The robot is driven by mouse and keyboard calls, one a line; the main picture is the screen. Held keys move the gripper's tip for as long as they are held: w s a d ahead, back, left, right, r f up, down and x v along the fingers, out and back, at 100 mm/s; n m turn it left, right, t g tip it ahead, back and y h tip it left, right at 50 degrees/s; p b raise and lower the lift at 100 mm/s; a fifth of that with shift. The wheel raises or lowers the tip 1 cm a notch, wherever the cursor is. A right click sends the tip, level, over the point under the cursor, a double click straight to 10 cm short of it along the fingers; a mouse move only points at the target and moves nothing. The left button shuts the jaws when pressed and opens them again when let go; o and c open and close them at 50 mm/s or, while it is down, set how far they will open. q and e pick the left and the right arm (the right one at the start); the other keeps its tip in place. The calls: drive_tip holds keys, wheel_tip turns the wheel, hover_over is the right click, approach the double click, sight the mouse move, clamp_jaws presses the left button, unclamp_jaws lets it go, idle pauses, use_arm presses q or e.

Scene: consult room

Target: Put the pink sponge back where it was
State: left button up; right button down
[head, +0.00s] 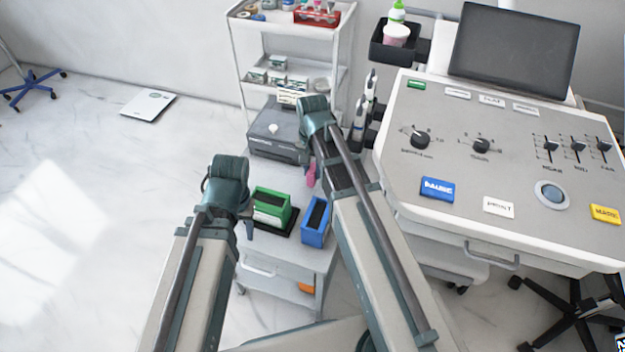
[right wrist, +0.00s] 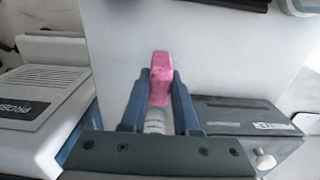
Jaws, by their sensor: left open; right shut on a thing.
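The pink sponge (head: 311,174) is a small block. In the right wrist view the sponge (right wrist: 160,66) stands up between the two blue fingers of my right gripper (right wrist: 160,88), which is shut on it. In the head view this gripper is mostly hidden behind my right arm, and the sponge shows just left of that arm, over the back part of the low cart (head: 275,250). I cannot tell whether it touches the cart top. My left gripper (head: 248,228) is open and empty beside the left edge of the cart.
A green box (head: 271,206) on a black tray and a blue open-topped box (head: 315,222) stand on the cart. A large control console (head: 450,190) is at the right.

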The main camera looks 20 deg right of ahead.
sight(313, 177)
use_arm(q)
drive_tip(key=shift+f+b, duration=1.35)
drive_tip(key=shift+f, duration=0.25)
use_arm(e)
drive_tip(key=shift+f, duration=1.65)
use_arm(q)
drive_tip(key=shift+f, duration=0.2)
use_arm(e)
drive_tip(key=shift+f, duration=0.2)
drive_tip(key=c, duration=0.7)
unclamp_jaws()
drive_tip(key=shift+o, duration=0.2)
use_arm(q)
drive_tip(key=shift+r, duration=0.15)
use_arm(e)
drive_tip(key=shift+r, duration=0.2)
